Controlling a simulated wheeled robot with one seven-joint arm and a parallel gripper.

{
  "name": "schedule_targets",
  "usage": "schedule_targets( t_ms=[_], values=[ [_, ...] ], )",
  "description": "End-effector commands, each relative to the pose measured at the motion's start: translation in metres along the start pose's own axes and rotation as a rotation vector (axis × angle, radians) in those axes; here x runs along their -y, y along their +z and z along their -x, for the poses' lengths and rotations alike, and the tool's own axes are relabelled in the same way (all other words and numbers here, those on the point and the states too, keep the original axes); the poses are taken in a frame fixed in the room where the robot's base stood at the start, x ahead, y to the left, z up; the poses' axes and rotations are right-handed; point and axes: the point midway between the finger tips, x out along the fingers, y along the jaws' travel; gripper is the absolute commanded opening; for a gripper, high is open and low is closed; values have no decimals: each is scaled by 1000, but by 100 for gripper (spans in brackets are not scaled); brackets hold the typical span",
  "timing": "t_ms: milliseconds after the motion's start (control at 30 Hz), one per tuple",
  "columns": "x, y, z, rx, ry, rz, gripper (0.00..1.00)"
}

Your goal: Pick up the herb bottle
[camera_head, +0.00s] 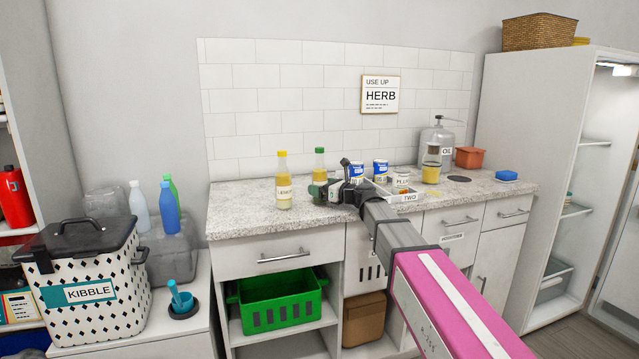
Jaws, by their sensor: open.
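A bottle with a green cap (319,167) and yellowish contents stands on the speckled counter (240,213); it is probably the herb bottle, but its label is hidden. My gripper (322,190) is open at its lower part, seemingly with the fingers to either side of it; contact cannot be told. A yellow-capped bottle (283,182) stands upright to the left, its label small and perhaps reading "LEMON".
Right of my gripper are blue-and-white cans (380,171), a "PLUM" container (401,180), a tray marked "TWO" (407,197), a yellow-filled glass (431,172) and an oil dispenser (437,142). The counter's left end is clear. A green crate (283,310) sits on a shelf below.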

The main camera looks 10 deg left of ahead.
Motion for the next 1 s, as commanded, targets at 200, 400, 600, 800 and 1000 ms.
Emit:
schedule_targets(
  t_ms=[200,400,600,800,1000],
  values=[
    [0,0,-8,0,-1,0,90],
    [0,0,-8,0,-1,0,51],
    [0,0,-7,1,0,-1,32],
    [0,3,-7,1,0,0,32],
    [0,25,-8,3,0,1,32]
  ],
)
